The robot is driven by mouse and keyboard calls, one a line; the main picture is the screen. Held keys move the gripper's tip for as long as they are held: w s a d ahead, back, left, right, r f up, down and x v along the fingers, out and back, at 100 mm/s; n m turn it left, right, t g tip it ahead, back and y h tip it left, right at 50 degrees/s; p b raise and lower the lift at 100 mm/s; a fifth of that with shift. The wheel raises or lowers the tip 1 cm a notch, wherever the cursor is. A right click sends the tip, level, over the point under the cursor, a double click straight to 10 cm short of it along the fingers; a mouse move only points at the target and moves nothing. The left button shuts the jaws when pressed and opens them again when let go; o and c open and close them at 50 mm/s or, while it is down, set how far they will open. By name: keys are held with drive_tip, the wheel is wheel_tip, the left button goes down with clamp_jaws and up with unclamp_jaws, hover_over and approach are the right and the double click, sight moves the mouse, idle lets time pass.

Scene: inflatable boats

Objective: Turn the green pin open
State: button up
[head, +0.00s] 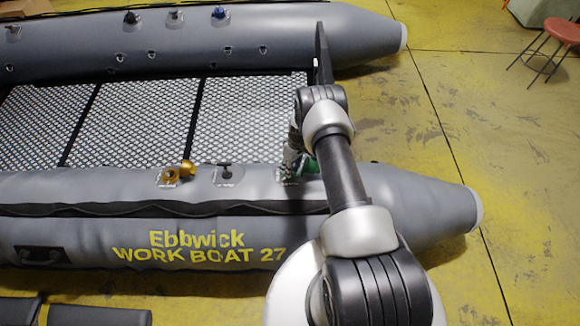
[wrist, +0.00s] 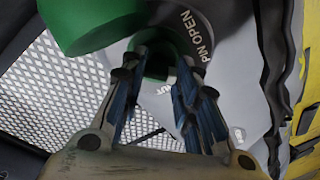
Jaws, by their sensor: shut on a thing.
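The green pin (wrist: 158,72) sits between the fingertips of my gripper (wrist: 164,60) in the wrist view, and the jaws are shut on it. A dark round fitting beside it bears the words PIN OPEN; more lettering near the fingers is partly covered. A larger green round part (wrist: 88,22) fills the upper left of the wrist view. In the head view, some green (head: 311,164) shows on the near tube of the boat, mostly hidden behind my arm. My gripper there is partly hidden too.
The grey near tube (head: 80,187) carries a brass-coloured valve (head: 170,176) and a black valve (head: 225,172) left of my arm. The mesh floor (head: 140,120) lies behind it. The far tube (head: 180,40) has several fittings. A red stool (head: 562,32) stands far right on open yellow floor.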

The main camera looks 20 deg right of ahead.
drive_tip(key=n, duration=0.4)
drive_tip(key=shift+d+n+y, duration=0.15)
drive_tip(key=shift+n+y, duration=0.15)
drive_tip(key=shift+y, duration=0.1)
drive_tip(key=n+g, duration=0.1)
drive_tip(key=n, duration=0.3)
drive_tip(key=shift+d, duration=0.1)
drive_tip(key=o, duration=1.1)
drive_tip(key=shift+c, duration=0.2)
drive_tip(key=v, duration=1.2)
drive_tip(key=shift+d, duration=0.25)
drive_tip(key=shift+w, duration=0.15)
